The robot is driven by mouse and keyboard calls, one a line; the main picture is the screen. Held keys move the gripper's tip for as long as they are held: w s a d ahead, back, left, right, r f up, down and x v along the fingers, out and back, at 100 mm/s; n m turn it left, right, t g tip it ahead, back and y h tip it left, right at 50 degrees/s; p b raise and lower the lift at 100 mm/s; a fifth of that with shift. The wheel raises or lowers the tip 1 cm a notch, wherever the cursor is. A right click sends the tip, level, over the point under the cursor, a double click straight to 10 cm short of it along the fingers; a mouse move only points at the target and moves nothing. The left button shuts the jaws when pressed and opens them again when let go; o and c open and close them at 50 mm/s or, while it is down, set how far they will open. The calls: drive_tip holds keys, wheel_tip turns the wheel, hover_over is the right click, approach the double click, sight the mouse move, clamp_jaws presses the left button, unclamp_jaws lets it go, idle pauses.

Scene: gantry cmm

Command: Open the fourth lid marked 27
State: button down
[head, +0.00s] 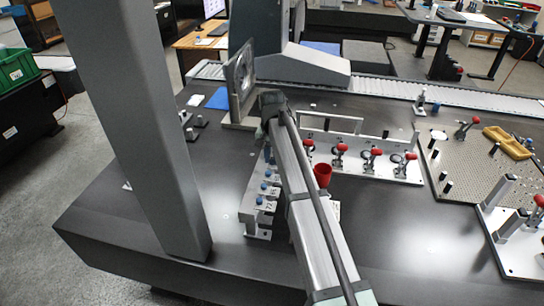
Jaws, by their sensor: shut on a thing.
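A light metal row of small blocks with blue knobs (262,199) stands on the dark table, left of my arm. Dark marks show on its tops, but they are too small to read surely, so I cannot tell which lid is marked 27. Its right side and far end are partly hidden by my arm. My arm reaches from the bottom edge up to a dark joint above the far end of the row. My gripper's fingers are hidden behind the arm, and what they touch cannot be seen.
A red cup (322,174) stands just right of my arm. A silver fixture with red-handled clamps (372,160) lies beyond it. A thick grey column (140,120) rises at left. An upright grey plate (241,78) stands behind the row.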

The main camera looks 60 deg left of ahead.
drive_tip(key=s+a, duration=0.3)
drive_tip(key=shift+a, duration=0.1)
drive_tip(key=c, duration=1)
unclamp_jaws()
wheel_tip(320, 180, up, 14)
drive_tip(key=shift+f, duration=0.1)
idle(0.4)
